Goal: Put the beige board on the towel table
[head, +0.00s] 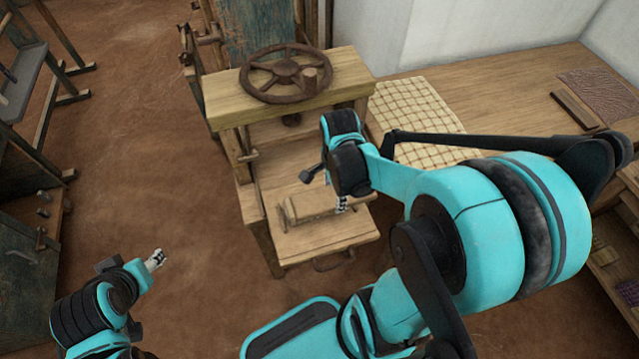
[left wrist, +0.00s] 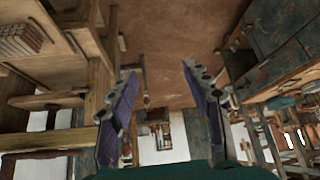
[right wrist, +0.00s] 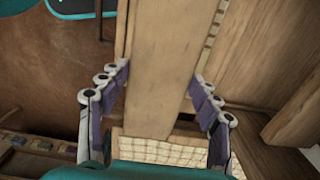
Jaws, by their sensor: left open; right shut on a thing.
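The beige board (head: 307,205) is at the lower wooden shelf of the press (head: 330,240) in the head view. My right gripper (head: 328,195) is over it. In the right wrist view the board (right wrist: 165,70) runs between the fingers of my right gripper (right wrist: 160,100), which is shut on it. I cannot tell whether the board touches the shelf. The towel table (head: 500,90) stands at the right, with a cream checked towel (head: 410,105) on it. My left gripper (head: 156,260) is open and empty, low at the left; its fingers also show in the left wrist view (left wrist: 155,85).
The press has a thick top beam (head: 230,100) with a dark handwheel (head: 285,73) above the shelf. A dark bar (head: 575,110) and a brown patterned cloth (head: 600,92) lie on the table's far right. Dark wooden furniture (head: 25,240) stands left. Brown floor between is clear.

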